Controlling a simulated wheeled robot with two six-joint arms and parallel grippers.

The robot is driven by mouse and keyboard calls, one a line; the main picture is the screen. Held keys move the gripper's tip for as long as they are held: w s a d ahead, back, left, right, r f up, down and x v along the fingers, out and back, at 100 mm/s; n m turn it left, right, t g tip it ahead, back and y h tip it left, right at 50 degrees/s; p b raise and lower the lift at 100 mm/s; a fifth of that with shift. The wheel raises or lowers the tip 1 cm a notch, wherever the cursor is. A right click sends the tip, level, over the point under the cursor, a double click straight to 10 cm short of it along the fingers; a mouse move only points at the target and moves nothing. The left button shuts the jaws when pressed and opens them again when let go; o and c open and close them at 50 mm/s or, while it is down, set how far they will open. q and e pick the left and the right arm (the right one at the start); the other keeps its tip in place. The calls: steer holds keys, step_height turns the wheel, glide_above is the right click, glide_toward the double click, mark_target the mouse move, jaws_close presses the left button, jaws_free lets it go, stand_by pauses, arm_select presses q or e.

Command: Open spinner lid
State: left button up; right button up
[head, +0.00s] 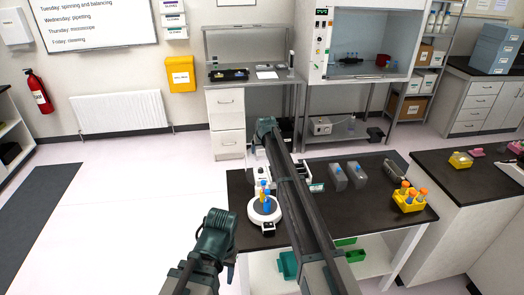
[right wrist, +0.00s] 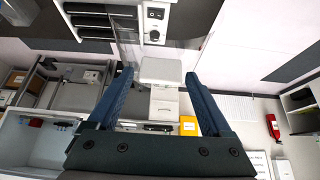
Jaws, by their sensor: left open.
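A white device with a dark control panel and a knob (right wrist: 155,24) shows at the top of the right wrist view, which is upside down. It looks like the spinner; a clear sheet beside it may be its lid, but I cannot tell how far it is open. In the head view my right arm covers most of the white device (head: 262,172) on the near table. My right gripper (head: 266,126) is above and beyond it. In the right wrist view its fingers (right wrist: 160,76) are wide apart and empty. My left gripper (head: 217,220) is open, left of the table.
A round white stand (head: 264,209) with blue and yellow tubes is at the table's near left. Grey blocks (head: 347,174) and a yellow rack (head: 409,198) with orange-capped tubes are right of my right arm. The floor (head: 140,190) on the left is clear.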

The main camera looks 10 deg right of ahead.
steer(key=shift+o, duration=0.3)
steer(key=shift+s+r, duration=0.1)
steer(key=p+v, duration=1.1)
steer(key=v, duration=0.2)
steer(key=shift+s+r+p, duration=0.2)
steer(key=shift+r+p, duration=0.05)
steer(key=shift+p, duration=0.15)
steer(key=s+a+f+n+g+b, duration=0.1)
steer(key=s+f+b, duration=0.6)
steer(key=s, duration=0.9)
steer(key=s+a+f+n+g+h+b, duration=0.1)
steer(key=s+a+f+g+b, duration=0.2)
steer(key=s, duration=1.3)
steer(key=s+a+f+n+g+b, duration=0.1)
steer(key=s+a+f+g+b, duration=0.1)
steer(key=s+f+b, duration=0.8)
steer(key=s+f, duration=0.3)
steer(key=s, duration=0.2)
steer(key=shift+s+a+f+g+h+b, duration=0.2)
steer(key=shift+s+f+g+h+b, duration=0.1)
steer(key=shift+s+f, duration=0.1)
